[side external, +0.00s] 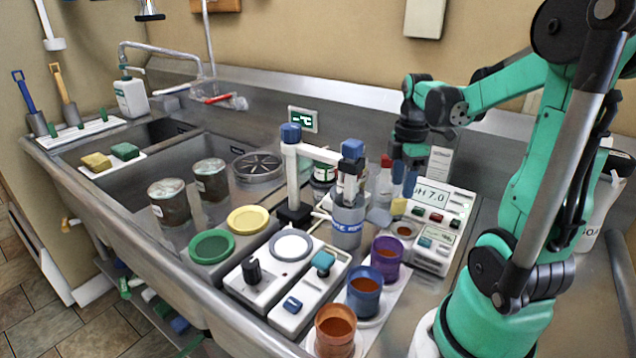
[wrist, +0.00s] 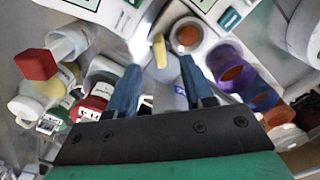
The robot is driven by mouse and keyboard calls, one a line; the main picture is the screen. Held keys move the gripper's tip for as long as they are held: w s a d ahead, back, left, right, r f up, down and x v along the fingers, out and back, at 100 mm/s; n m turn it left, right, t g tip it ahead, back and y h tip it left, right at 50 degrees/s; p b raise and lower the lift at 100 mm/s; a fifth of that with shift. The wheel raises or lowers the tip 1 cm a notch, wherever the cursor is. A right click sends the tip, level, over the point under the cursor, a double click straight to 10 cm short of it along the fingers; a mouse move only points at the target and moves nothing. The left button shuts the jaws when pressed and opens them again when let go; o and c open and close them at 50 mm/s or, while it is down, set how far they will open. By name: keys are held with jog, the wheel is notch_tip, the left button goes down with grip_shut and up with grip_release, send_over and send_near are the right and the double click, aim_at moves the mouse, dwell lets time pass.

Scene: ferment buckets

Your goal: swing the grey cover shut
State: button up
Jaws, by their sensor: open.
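The grey cover (side external: 379,217) stands open to the left of a round well with brown contents (side external: 404,230) on the white pH meter. A small yellow tab (side external: 398,206) shows at the cover's right edge. In the wrist view the tab (wrist: 160,50) lies just beyond my fingertips, beside the brown well (wrist: 187,36); the cover there is hard to make out against the bright glare. My gripper (side external: 404,190) is open and points down just above the tab, with its blue fingers (wrist: 160,68) apart and nothing between them. I cannot tell whether a finger touches the tab.
A labelled grey bottle (side external: 347,228) and a white stand with blue caps (side external: 305,170) are close on the left. Purple (side external: 386,258), blue (side external: 364,290) and orange (side external: 335,328) buckets stand in front. A red-capped bottle (side external: 385,178) stands behind.

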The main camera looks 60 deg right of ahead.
aim_at(400, 198)
jog(key=shift+f, duration=2.35)
grip_shut()
